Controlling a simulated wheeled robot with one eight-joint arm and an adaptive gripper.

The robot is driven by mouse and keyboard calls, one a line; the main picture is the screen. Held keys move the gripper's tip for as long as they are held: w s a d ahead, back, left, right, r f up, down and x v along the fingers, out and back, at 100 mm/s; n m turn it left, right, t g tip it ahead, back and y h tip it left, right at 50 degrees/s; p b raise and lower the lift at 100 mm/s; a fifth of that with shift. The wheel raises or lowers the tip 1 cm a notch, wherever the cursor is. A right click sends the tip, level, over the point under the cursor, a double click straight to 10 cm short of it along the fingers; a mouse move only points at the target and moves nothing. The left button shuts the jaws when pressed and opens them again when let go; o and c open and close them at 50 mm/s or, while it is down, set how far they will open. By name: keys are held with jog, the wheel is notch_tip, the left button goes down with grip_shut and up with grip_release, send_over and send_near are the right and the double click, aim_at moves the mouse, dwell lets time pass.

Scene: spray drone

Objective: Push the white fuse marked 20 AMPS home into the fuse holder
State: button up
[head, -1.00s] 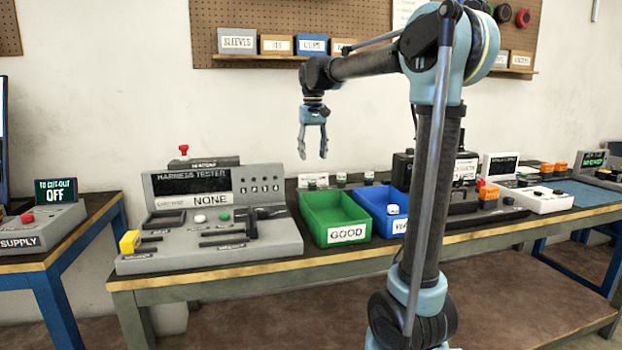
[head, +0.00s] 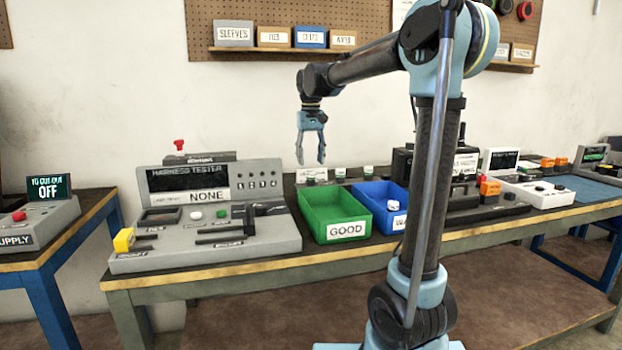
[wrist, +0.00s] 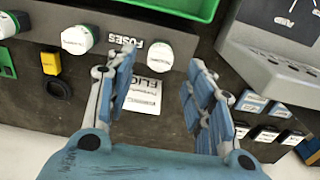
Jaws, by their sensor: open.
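My gripper (head: 311,162) is open and empty, pointing down above the back of the bench. In the wrist view its fingers (wrist: 160,65) are spread above a "FUSES" label (wrist: 126,41). Several white-capped fuses stand in a row there: one at the left (wrist: 77,40), one between my fingertips (wrist: 160,57), and one at the far left edge (wrist: 8,25). Two white caps also show behind the bins in the head view (head: 340,172). No "20 AMPS" marking is readable, so I cannot tell which fuse it is. I cannot identify the fuse holder with certainty.
A green GOOD bin (head: 347,229) and a blue bin (head: 374,190) stand at mid-bench. The harness tester (head: 208,245) is to their left. A grey box (wrist: 270,55) lies right of the fingers in the wrist view. A black ring (wrist: 58,88) is at left.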

aim_at(311, 171)
jog(key=shift+f, duration=2.5)
grip_shut()
jog(key=shift+r, duration=0.15)
jog(key=shift+r, duration=2.8)
jog(key=shift+s, duration=0.15)
